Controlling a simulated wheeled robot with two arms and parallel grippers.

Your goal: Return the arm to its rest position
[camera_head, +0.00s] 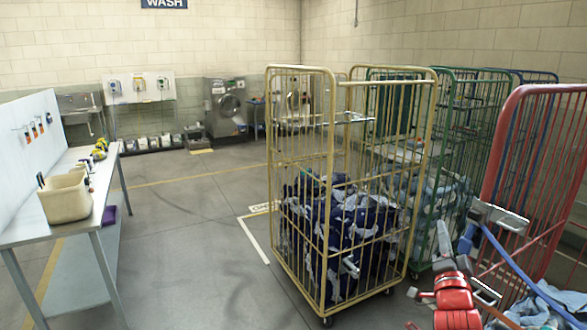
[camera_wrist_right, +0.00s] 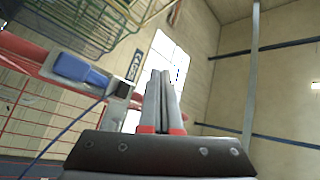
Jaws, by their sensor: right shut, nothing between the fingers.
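My right gripper (camera_head: 443,240) is at the lower right of the head view, at the end of my red and grey arm, pointing up. In the right wrist view its two grey fingers (camera_wrist_right: 163,95) are together with nothing between them. It is beside the red cage trolley (camera_head: 491,170), in front of the green one; whether it touches either cannot be told. My left arm and gripper are not in view.
A yellow cage trolley (camera_head: 330,75) holds dark blue and white bags (camera_head: 340,230). A green cage trolley (camera_head: 455,75) stands behind. A blue strap (camera_head: 510,258) runs close to my right arm. A bench (camera_head: 25,228) with a beige bin (camera_head: 65,200) is at left. The middle floor is clear.

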